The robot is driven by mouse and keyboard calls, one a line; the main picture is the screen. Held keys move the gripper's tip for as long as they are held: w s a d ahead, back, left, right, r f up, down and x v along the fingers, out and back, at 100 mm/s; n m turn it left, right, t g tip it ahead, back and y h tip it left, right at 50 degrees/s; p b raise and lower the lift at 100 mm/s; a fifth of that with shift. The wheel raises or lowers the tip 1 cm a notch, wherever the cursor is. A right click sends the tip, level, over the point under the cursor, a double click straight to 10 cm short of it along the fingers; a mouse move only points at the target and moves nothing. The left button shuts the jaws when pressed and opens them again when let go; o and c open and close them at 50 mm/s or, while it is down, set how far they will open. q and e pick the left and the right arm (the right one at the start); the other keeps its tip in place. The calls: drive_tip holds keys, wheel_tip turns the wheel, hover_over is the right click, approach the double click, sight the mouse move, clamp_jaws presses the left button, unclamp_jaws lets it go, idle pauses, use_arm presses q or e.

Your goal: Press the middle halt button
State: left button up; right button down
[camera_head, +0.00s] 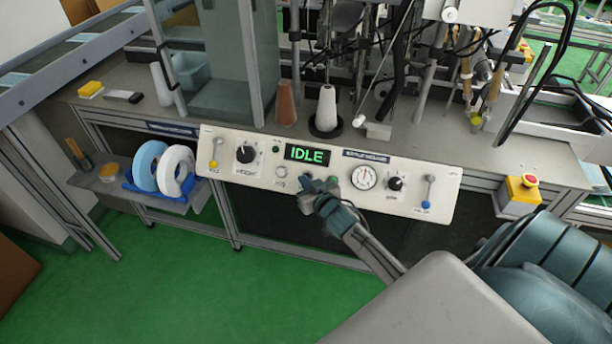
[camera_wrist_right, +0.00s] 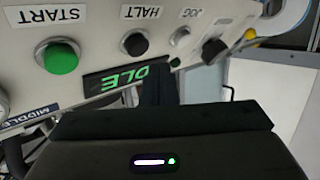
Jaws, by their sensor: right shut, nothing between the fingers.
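The white control panel (camera_head: 232,170) stands along the front of the bench, with a lit display (camera_head: 307,154) reading IDLE. The wrist view shows the panel upside down, with a black HALT button (camera_wrist_right: 135,43) between the green START button (camera_wrist_right: 60,57) and the JOG label; a MIDDLE label is near the display. In the head view my right gripper (camera_head: 312,185) is at the panel just below the display and mostly covers the halt button. Its shut, empty fingers (camera_wrist_right: 159,86) show dark near the button in the wrist view; contact cannot be told. My left gripper is out of view.
A dial gauge (camera_head: 364,177), a black knob (camera_head: 246,153) and a blue-tipped lever (camera_head: 427,192) sit on the same panel. A yellow box with a red button (camera_head: 522,190) is at the right. Blue and white rolls (camera_head: 175,168) are at the left.

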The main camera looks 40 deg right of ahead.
drive_tip(key=s+a+r+p, duration=0.2)
drive_tip(key=shift+a+r, duration=0.15)
drive_tip(key=shift+r, duration=0.15)
idle(0.7)
drive_tip(key=s+f+g, duration=0.2)
drive_tip(key=s+f, duration=0.3)
drive_tip(key=f, duration=0.6)
drive_tip(key=s+f+g, duration=0.3)
drive_tip(key=s+f, duration=0.3)
drive_tip(key=f, duration=0.5)
drive_tip(key=s+f+g, duration=0.2)
drive_tip(key=s+f, duration=0.3)
drive_tip(key=f, duration=0.6)
drive_tip(key=s+a+f+g, duration=0.1)
drive_tip(key=s+f+g, duration=0.1)
drive_tip(key=s+f, duration=0.4)
drive_tip(key=s+a+f+n+g, duration=0.1)
drive_tip(key=s+f, duration=0.4)
drive_tip(key=s, duration=1)
drive_tip(key=s+a+f+g+y, duration=0.1)
drive_tip(key=s+f+g, duration=0.3)
drive_tip(key=s, duration=0.7)
wheel_tip(320, 180, down, 3)
drive_tip(key=shift+s+a+r+n, duration=0.15)
drive_tip(key=shift+s+a+n, duration=0.25)
drive_tip(key=shift+a, duration=0.25)
